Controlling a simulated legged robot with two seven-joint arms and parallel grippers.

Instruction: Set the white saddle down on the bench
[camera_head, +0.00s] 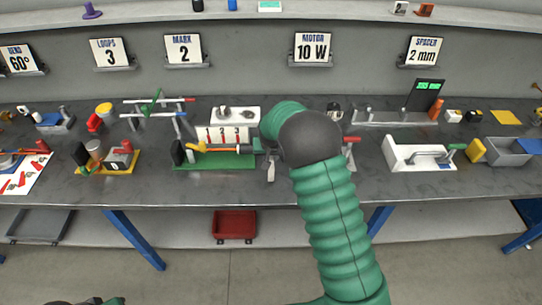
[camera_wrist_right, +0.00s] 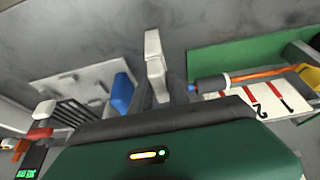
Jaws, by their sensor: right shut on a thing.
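The white saddle (camera_wrist_right: 154,55) is a small, pale, bent piece between the fingers of my right gripper (camera_wrist_right: 160,92) in the right wrist view. The gripper is shut on it. In the head view my right gripper (camera_head: 270,162) is mostly hidden by my dark wrist joint, above the bench's middle front. A small pale piece (camera_head: 271,173) shows below it, too small to identify surely. The dark grey bench (camera_head: 235,191) runs across the head view. I cannot tell whether the saddle touches it. My left gripper's fingers do not show.
A green base (camera_head: 215,161) with a white numbered block and orange-handled tool stands left of my gripper. A yellow-based fixture (camera_head: 120,166) is at left. Bare bench lies along the front edge.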

